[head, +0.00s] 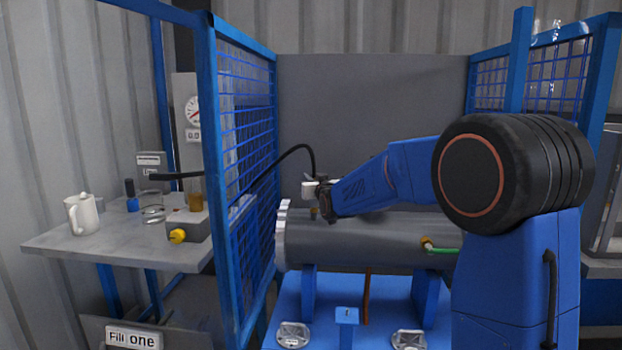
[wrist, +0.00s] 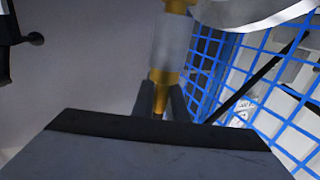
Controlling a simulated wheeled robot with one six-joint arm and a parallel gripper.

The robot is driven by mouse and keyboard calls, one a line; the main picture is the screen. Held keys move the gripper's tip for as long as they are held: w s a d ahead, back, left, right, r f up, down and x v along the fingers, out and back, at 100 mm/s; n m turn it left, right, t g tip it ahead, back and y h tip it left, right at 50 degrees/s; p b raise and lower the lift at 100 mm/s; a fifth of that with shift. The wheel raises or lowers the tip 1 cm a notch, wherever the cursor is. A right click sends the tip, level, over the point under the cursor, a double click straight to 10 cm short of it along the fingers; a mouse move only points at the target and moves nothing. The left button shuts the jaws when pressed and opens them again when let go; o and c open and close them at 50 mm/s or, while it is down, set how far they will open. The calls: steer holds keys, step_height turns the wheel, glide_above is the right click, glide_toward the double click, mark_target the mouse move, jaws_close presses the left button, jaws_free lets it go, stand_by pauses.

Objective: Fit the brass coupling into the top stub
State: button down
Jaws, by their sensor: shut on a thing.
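The flanged shell (head: 370,240) is a grey cylinder lying on a blue stand, with a pale flange at its left end. My gripper (head: 318,194) is above the shell's left top. In the wrist view, its dark fingers (wrist: 162,102) are shut on the brass coupling (wrist: 158,78), which has a pale grey sleeve and brass above it. A black hose (head: 300,150) arches down to the gripper. A small brass piece, seemingly the top stub (head: 314,213), shows just below the gripper. My gripper partly hides this spot, so I cannot tell whether coupling and stub touch.
A blue mesh fence (head: 245,150) stands left of the shell. A grey table (head: 130,245) at left bears a white jug (head: 82,214) and a box with a yellow knob (head: 178,236).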

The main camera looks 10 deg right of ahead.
steer(key=shift+f, duration=0.45)
steer(key=c, duration=1.7)
jaws_free()
steer(key=s, duration=0.5)
steer(key=s+d, duration=0.1)
steer(key=s, duration=1.1)
steer(key=shift+s+d, duration=0.2)
steer(key=s+d+f+g, duration=0.2)
steer(key=s+f+g, duration=0.2)
steer(key=s, duration=1)
steer(key=s+d+f+g, duration=0.2)
steer(key=s+f+g, duration=0.2)
steer(key=s+f, duration=0.4)
steer(key=s+d+f+g+h, duration=0.1)
steer(key=s+f+g, duration=0.4)
steer(key=s, duration=1.5)
steer(key=shift+s+d+f+m, duration=0.1)
steer(key=shift+d+f+m, duration=0.1)
steer(key=shift+f, duration=0.25)
steer(key=shift+s+d+f+m, duration=0.1)
steer(key=shift+d+f+m, duration=0.1)
steer(key=shift+f, duration=0.25)
steer(key=shift+s+f, duration=0.2)
steer(key=shift+s, duration=0.2)
steer(key=shift+c, duration=0.3)
